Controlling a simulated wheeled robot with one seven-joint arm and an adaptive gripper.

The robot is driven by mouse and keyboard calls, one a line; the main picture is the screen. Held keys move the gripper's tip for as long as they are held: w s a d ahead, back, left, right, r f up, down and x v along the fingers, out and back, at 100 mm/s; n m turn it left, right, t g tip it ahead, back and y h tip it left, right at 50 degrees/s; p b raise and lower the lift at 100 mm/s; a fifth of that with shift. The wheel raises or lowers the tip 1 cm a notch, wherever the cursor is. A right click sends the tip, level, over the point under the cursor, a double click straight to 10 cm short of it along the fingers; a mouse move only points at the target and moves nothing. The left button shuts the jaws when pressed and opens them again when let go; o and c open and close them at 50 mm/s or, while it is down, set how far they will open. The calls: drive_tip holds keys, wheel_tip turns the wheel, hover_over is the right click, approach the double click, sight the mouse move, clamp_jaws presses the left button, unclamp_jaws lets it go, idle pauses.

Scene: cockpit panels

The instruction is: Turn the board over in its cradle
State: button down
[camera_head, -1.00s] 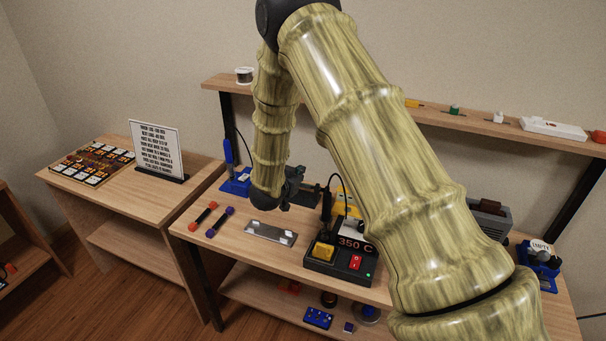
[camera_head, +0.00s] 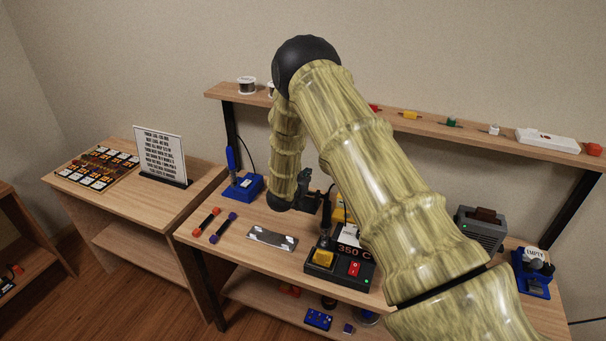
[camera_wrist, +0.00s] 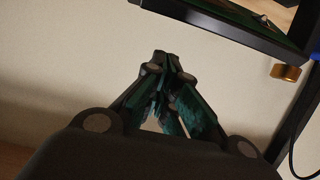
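In the wrist view, a green board (camera_wrist: 262,15) shows at the top right edge, set in a black cradle frame (camera_wrist: 222,27) with a brass knob (camera_wrist: 286,71) at its side. Most of the board and cradle is out of that view. My gripper (camera_wrist: 168,62) is in the middle of the wrist view, its dark fingers drawn together at the tips, with nothing seen between them. It is apart from the frame. In the head view my gripper (camera_head: 304,178) is small and partly hidden by my arm at the back of the bench; the board cannot be made out there.
A soldering station (camera_head: 340,266) reading 350 C stands on the bench, with a metal tray (camera_head: 272,239) to its left. Two screwdriver-like tools (camera_head: 214,224) lie further left. A blue holder (camera_head: 243,186) is behind them. A shelf (camera_head: 400,122) runs along the wall.

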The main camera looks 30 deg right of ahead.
drive_tip(key=shift+s+a+f+p, duration=0.35)
drive_tip(key=shift+a+f, duration=0.1)
drive_tip(key=shift+f, duration=0.2)
drive_tip(key=shift+s+a+f+p, duration=0.3)
drive_tip(key=shift+a+f, duration=0.1)
drive_tip(key=shift+f, duration=0.2)
drive_tip(key=shift+a, duration=0.1)
drive_tip(key=shift+a+f+t+b, duration=0.1)
drive_tip(key=shift+f+t+b, duration=0.15)
drive_tip(key=shift+b, duration=0.4)
drive_tip(key=shift+s+r, duration=0.1)
drive_tip(key=shift+r, duration=0.05)
drive_tip(key=shift+b, duration=0.3)
